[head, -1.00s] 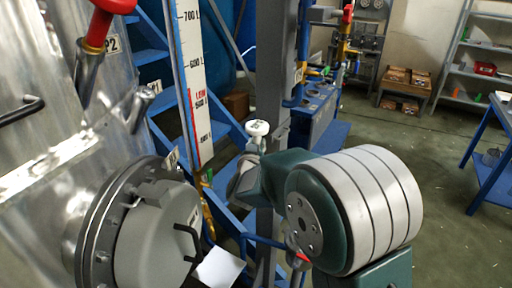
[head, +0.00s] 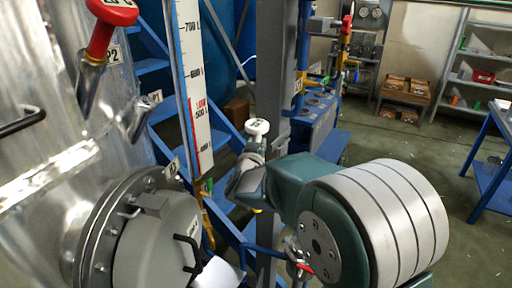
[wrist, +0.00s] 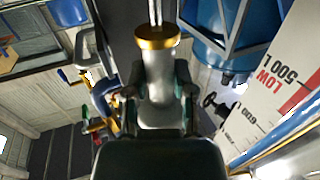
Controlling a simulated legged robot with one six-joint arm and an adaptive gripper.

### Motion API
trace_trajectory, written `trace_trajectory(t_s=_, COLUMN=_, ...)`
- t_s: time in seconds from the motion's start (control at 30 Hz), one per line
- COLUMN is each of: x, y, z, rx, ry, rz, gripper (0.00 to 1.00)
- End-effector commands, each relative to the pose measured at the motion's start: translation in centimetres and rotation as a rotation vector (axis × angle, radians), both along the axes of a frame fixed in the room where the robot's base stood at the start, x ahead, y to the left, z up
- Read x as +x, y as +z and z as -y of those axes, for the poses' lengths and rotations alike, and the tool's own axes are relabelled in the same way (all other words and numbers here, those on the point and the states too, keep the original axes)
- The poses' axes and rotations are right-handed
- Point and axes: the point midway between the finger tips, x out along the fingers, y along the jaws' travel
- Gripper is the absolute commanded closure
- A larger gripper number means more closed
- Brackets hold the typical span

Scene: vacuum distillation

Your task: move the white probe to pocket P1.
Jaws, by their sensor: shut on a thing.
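The white probe shows its round white head (head: 257,128) in the head view, above my gripper. In the wrist view its pale body with a gold collar (wrist: 157,38) and thin metal stem lies between my fingers. My gripper (head: 247,170) is shut on it; the fingers (wrist: 158,85) flank the probe body. Pocket P1 is the short angled metal tube (head: 137,120) on the steel vessel beside the P1 label, with nothing seen in it. It lies left of my gripper, apart from it. A red-headed probe (head: 110,12) stands in pocket P2 (head: 88,82).
A level scale board (head: 190,85) stands between the vessel and my gripper. A grey upright post (head: 272,80) is close behind the gripper. A round grey flanged cover (head: 155,245) sticks out of the vessel below. Blue stairs (head: 150,55) are behind.

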Motion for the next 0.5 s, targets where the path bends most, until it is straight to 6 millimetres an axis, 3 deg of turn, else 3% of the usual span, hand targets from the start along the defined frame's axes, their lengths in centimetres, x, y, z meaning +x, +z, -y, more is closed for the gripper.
trace_trajectory(t_s=0.5, x=-0.12, y=0.55, z=-0.02, rx=0.001, ry=0.000, rz=0.001, gripper=1.00)
